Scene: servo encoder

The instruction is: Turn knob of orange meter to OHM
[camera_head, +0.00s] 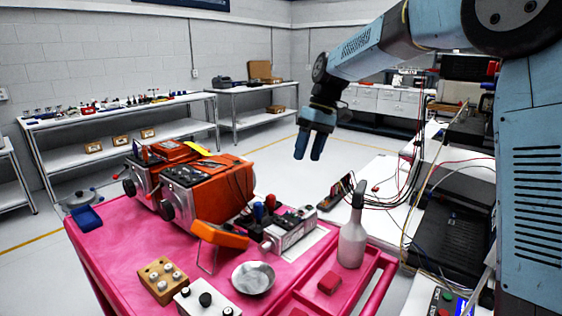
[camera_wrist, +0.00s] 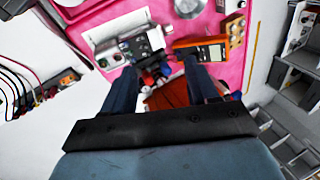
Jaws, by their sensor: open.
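The orange meter (camera_head: 220,235) is propped up at a tilt on a wire stand on the pink cart top, in the lower middle of the head view. Its back or side faces the head camera, so its knob is hidden there. In the wrist view the orange meter (camera_wrist: 214,41) lies beyond the right fingertip with its dark face partly visible. The knob is too small to make out and its setting cannot be read. My gripper (camera_head: 309,157) is open and empty, well above and behind the cart, apart from the meter.
Large orange instruments (camera_head: 215,188) stand behind the meter. A grey device (camera_head: 292,232) with knobs, a metal bowl (camera_head: 253,278), a spray bottle (camera_head: 353,238) and a wooden block (camera_head: 162,280) crowd around it. A white bench with cables stands at right.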

